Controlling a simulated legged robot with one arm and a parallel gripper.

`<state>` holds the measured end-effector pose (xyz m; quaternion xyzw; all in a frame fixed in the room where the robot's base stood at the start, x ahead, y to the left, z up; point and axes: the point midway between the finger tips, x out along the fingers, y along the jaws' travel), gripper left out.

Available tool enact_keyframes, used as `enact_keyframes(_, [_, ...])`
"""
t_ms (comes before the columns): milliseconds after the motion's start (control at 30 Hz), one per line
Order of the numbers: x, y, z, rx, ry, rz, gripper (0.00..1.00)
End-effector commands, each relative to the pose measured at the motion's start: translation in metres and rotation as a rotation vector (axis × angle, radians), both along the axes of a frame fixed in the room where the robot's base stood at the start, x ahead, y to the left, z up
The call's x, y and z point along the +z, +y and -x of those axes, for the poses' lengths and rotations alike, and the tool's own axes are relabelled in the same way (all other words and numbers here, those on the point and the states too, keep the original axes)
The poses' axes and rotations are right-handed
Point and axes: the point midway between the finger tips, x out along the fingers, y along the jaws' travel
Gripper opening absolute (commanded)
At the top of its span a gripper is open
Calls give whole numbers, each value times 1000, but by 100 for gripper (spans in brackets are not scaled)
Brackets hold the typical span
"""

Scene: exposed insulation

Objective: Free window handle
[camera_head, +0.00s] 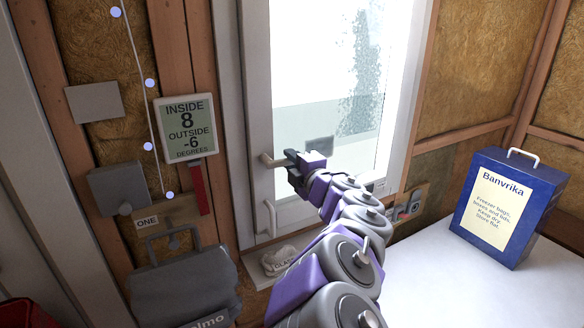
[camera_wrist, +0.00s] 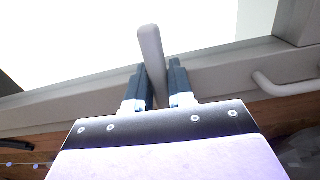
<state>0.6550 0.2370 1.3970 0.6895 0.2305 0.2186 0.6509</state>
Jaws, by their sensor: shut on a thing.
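The window (camera_head: 285,203) has a white frame and frosted glass. A pale window handle (camera_head: 268,160) sticks out from the left side of its frame. My gripper (camera_head: 290,160) reaches the handle from the right. In the wrist view the handle (camera_wrist: 152,50) stands between the two dark fingers of my gripper (camera_wrist: 161,78), and its lower part is hidden between them. The gripper is shut on the handle. A second pale handle (camera_head: 270,217) sits lower on the frame, and it shows at the right in the wrist view (camera_wrist: 285,87).
A thermometer display (camera_head: 187,128) reads inside 8, outside -6. A red object (camera_head: 199,190) hangs below it. A blue Banvrika box (camera_head: 507,207) stands on a white surface (camera_head: 440,280) at right. A crumpled item (camera_head: 280,259) lies on the sill.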

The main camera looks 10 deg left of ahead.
Motion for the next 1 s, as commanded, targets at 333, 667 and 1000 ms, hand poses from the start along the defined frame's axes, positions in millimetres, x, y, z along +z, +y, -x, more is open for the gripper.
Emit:
enact_keyframes(333, [4,0,0,0,-43,57,0])
enact_keyframes(667, [5,0,0,0,-45,58,0])
enact_keyframes(1000, [5,0,1,0,-45,58,45])
